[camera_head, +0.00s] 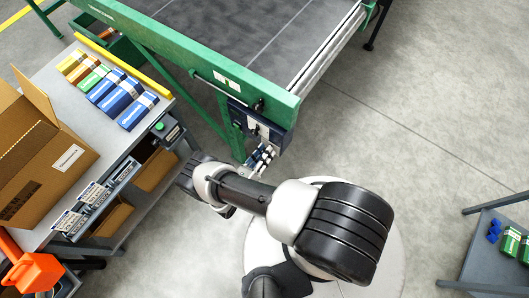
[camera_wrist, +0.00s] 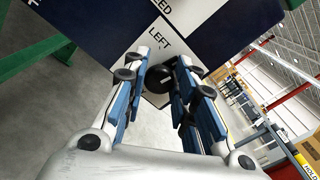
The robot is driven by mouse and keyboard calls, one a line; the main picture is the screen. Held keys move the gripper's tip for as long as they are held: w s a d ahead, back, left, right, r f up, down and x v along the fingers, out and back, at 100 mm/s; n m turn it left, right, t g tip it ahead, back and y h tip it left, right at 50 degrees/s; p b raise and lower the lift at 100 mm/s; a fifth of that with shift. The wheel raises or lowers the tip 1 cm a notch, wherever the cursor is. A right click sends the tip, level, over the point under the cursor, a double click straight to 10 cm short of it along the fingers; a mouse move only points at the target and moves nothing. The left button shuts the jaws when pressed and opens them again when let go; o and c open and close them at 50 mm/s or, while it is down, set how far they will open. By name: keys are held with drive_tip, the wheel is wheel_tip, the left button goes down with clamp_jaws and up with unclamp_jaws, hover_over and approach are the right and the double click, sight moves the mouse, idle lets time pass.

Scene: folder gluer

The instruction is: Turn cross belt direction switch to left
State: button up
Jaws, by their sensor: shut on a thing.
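The cross belt direction switch is a round black knob (camera_wrist: 160,86) on a dark control panel (camera_wrist: 95,20) in the wrist view. A white label plate (camera_wrist: 158,42) reading "LEFT" shows at the knob, with lettering ending in "ED" above it. My gripper (camera_wrist: 164,76) has its two blue-padded fingers on either side of the knob and is shut on it. The fingers cover part of the knob, and I cannot tell which way it points. In the head view the panel (camera_head: 272,133) hangs at the conveyor corner, with my gripper (camera_head: 262,158) just below it.
The green-framed conveyor (camera_head: 240,35) is above the panel. At left, a grey table (camera_head: 53,77) bears a cardboard box (camera_head: 45,150) and several small cartons (camera_head: 118,98). A grey cart (camera_head: 490,262) stands at lower right. The floor between is clear.

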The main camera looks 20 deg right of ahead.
drive_tip(key=n, duration=1.1)
drive_tip(key=shift+f, duration=0.15)
drive_tip(key=shift+n, duration=0.4)
drive_tip(key=o, duration=1.1)
drive_tip(key=shift+c, duration=0.2)
drive_tip(key=v, duration=1.2)
drive_tip(key=shift+w, duration=0.1)
